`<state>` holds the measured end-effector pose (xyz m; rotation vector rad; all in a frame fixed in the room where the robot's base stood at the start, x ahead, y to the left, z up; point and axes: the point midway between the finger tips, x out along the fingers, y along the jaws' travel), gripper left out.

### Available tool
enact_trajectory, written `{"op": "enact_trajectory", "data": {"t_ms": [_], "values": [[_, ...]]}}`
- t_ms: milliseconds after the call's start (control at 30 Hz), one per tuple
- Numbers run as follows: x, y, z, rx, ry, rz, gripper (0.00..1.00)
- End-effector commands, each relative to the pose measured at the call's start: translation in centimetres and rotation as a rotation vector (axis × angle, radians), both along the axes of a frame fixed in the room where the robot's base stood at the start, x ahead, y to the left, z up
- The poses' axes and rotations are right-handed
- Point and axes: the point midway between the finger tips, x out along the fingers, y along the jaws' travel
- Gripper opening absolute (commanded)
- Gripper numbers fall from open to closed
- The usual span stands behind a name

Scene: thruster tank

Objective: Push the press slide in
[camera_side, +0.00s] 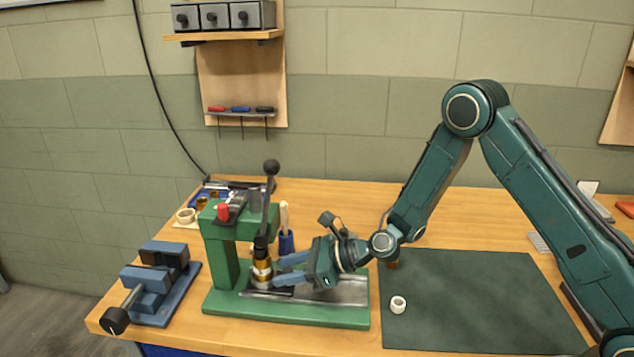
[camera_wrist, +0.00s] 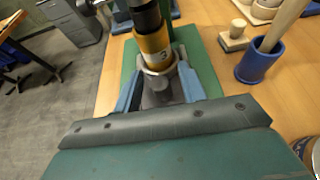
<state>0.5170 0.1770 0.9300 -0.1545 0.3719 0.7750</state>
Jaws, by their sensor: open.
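The green press (camera_side: 228,255) stands on the bench, its black-knobbed lever (camera_side: 271,168) upright. The grey metal slide track (camera_side: 345,290) runs along the green base to the right. A pale metal ring or cup (camera_wrist: 161,66) sits under the ram. My gripper (camera_side: 277,271) is open, low over the track and reaching left, its blue fingers to either side of the grey slide part (camera_wrist: 160,92) below the ram. Contact cannot be told.
A blue vise (camera_side: 160,285) stands left of the press. A blue cup with a wooden-handled tool (camera_side: 286,240) is behind my gripper. A dark mat (camera_side: 470,300) with a white ring (camera_side: 398,304) lies at right. Wall shelves hang above the bench.

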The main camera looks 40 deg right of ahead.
Motion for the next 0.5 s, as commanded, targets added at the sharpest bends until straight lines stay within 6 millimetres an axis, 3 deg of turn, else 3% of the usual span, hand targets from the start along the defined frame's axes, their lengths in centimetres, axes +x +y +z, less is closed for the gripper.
{"op": "enact_trajectory", "data": {"t_ms": [500], "values": [[-4.5, -4.7, 2.7, 0.0, 0.001, -0.004, 0.41]]}}
